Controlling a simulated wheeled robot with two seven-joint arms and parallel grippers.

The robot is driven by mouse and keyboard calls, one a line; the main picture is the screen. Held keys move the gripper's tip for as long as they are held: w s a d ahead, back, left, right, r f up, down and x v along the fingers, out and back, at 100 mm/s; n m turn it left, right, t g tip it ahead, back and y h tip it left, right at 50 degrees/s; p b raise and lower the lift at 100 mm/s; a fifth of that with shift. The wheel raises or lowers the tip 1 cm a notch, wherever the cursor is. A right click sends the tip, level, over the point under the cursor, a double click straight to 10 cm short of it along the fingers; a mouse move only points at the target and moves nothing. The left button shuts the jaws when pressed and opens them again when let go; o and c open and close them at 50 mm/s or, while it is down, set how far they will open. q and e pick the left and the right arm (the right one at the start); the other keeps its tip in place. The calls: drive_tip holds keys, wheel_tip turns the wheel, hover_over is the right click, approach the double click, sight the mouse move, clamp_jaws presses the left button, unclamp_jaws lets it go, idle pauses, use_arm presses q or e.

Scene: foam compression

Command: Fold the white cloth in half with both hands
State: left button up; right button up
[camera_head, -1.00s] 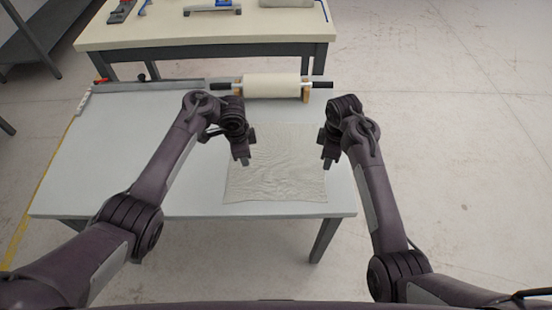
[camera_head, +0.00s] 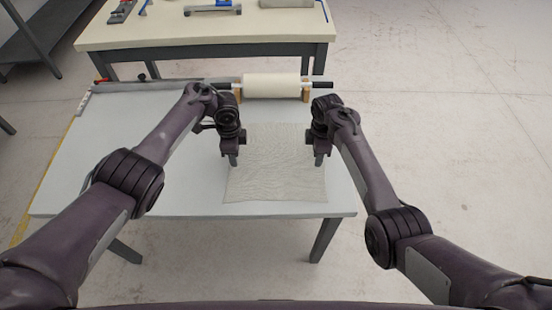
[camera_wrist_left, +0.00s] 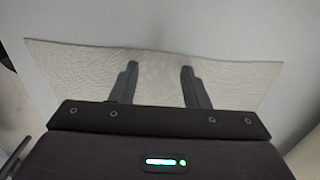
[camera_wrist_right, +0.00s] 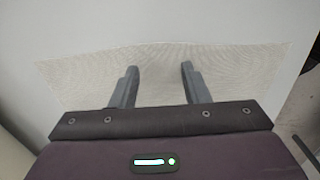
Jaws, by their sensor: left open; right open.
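The white cloth (camera_head: 275,170) lies flat and spread out on the table, a rough square with fine wrinkles. My left gripper (camera_head: 231,163) is over its left edge in the head view. My right gripper (camera_head: 318,162) is over its right edge. In the left wrist view, the fingers (camera_wrist_left: 157,75) are apart with the cloth (camera_wrist_left: 157,70) beneath and between them. In the right wrist view, the fingers (camera_wrist_right: 158,75) are also apart over the cloth (camera_wrist_right: 230,75). Neither gripper holds anything. I cannot tell whether the fingertips touch the cloth.
The light table (camera_head: 100,175) is bare left of the cloth. A white roll (camera_head: 272,87) with dark handles lies on wooden supports at the back edge, beside a long grey bar (camera_head: 150,87). A second table (camera_head: 230,30) with tools stands behind.

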use_arm(q)
drive_tip(key=shift+f, duration=0.15)
use_arm(e)
drive_tip(key=shift+f, duration=0.15)
use_arm(q)
drive_tip(key=shift+f, duration=0.15)
use_arm(e)
drive_tip(key=shift+f, duration=0.15)
use_arm(q)
drive_tip(key=shift+s, duration=0.1)
clamp_jaws()
use_arm(e)
clamp_jaws()
drive_tip(key=shift+s, duration=0.1)
